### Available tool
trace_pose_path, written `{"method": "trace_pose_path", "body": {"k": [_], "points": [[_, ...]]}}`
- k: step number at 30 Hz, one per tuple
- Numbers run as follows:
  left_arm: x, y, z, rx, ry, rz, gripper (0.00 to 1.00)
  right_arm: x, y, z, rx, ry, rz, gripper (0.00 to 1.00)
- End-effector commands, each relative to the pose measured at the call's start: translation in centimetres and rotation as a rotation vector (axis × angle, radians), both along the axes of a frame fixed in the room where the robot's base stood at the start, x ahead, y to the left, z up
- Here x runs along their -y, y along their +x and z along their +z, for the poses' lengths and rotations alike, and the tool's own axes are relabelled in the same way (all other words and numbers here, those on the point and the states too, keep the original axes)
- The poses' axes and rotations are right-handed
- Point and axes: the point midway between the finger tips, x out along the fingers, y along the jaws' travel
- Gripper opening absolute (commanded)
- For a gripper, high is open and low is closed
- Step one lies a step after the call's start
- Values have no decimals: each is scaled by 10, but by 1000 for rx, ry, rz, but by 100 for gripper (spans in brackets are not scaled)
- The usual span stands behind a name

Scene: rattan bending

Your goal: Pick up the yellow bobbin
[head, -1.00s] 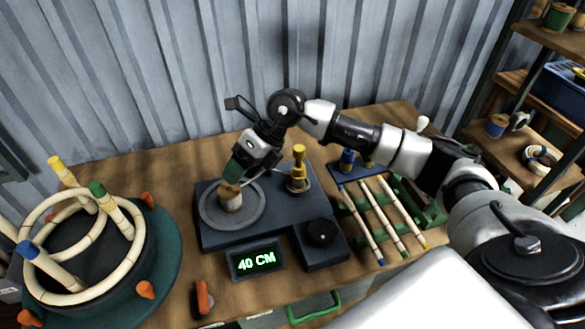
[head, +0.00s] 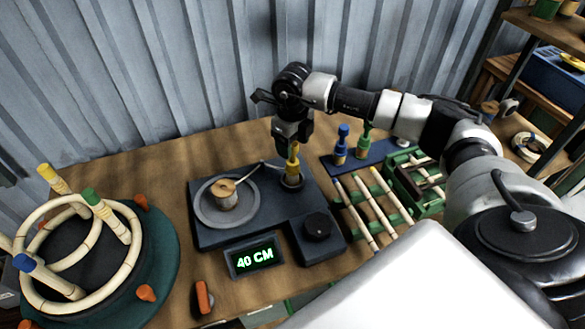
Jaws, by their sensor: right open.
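The yellow bobbin (head: 293,166) stands upright in a round holder at the right rear of the dark machine (head: 270,215). My right gripper (head: 294,146) is open, pointing down at the bobbin's upper part, with its dark fingers close around or just behind it. Whether the fingers touch it cannot be told. The bobbin's top is partly hidden by the gripper. My left gripper is not in view.
A wooden spool (head: 223,197) sits on the machine's grey disc, with a thin arm leading towards the bobbin. A blue bobbin (head: 341,147) and green bobbin (head: 365,142) stand on a blue base to the right. Rattan rings (head: 78,250) stand at left; sticks (head: 372,205) lie right.

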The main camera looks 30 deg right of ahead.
Motion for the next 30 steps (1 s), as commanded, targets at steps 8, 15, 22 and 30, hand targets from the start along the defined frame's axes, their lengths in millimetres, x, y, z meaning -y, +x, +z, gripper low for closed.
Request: {"method": "trace_pose_path", "body": {"k": [8,15,22,30], "points": [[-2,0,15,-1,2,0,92,-2,-2,-34,-2,1,-1,60],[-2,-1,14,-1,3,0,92,-2,-1,-38,0,1,0,60],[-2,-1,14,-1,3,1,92,-2,-1,-37,-1,2,0,28],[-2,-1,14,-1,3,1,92,-2,-1,-37,1,1,0,0]]}}
